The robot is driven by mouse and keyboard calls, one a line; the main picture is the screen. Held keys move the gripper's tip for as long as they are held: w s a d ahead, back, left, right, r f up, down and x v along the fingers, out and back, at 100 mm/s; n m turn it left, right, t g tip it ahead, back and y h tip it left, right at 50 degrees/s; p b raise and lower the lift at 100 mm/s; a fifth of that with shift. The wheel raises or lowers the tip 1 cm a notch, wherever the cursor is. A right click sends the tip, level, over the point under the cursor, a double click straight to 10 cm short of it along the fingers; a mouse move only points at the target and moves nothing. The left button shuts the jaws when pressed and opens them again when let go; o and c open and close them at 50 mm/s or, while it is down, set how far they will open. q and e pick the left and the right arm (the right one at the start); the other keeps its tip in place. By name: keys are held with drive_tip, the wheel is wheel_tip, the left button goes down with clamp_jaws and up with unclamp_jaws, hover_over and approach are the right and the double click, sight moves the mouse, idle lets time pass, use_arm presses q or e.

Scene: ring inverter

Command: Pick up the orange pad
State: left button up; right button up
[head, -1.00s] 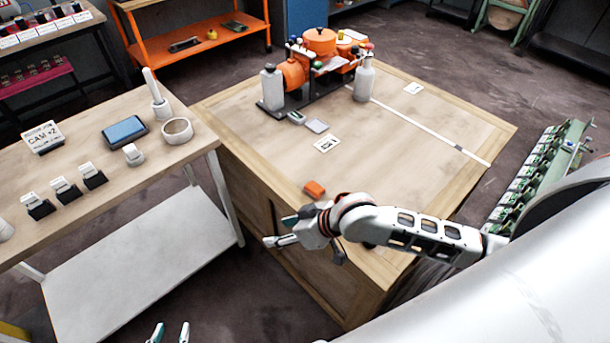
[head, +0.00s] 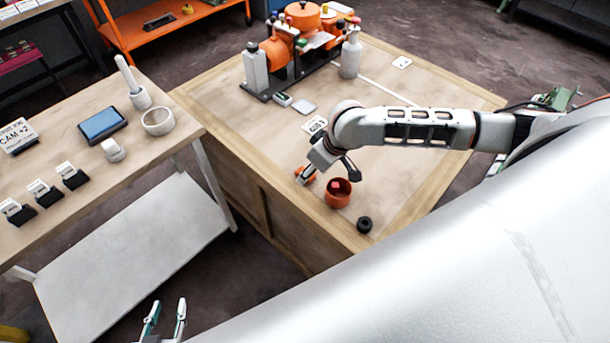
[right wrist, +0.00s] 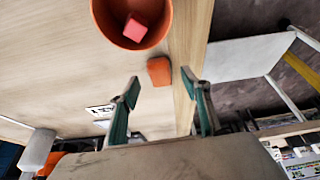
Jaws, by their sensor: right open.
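The orange pad (right wrist: 159,71) is a small block lying flat on the wooden table near its edge in the right wrist view. It lies just beyond the gap between the fingertips of my right gripper (right wrist: 160,86), apart from both. In the head view, my right gripper (head: 327,177) hangs open and empty above the table, and one finger partly hides the pad (head: 311,179). My left gripper (head: 166,312) is open and empty at the bottom of the head view, away from the table.
An orange cup (head: 338,197) with a pinkish-red cube inside stands close to the pad. A black ring (head: 364,225) lies near the table corner. An orange machine (head: 300,40) stands at the back. A side bench (head: 60,175) holds several small items.

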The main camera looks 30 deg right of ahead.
drive_tip(key=x, duration=0.3)
drive_tip(key=shift+w+f, duration=0.1)
drive_tip(key=shift+w, duration=0.15)
use_arm(q)
drive_tip(key=shift+f, duration=0.35)
drive_tip(key=shift+r, duration=0.1)
use_arm(e)
drive_tip(key=c, duration=1)
use_arm(q)
drive_tip(key=shift+w, duration=0.15)
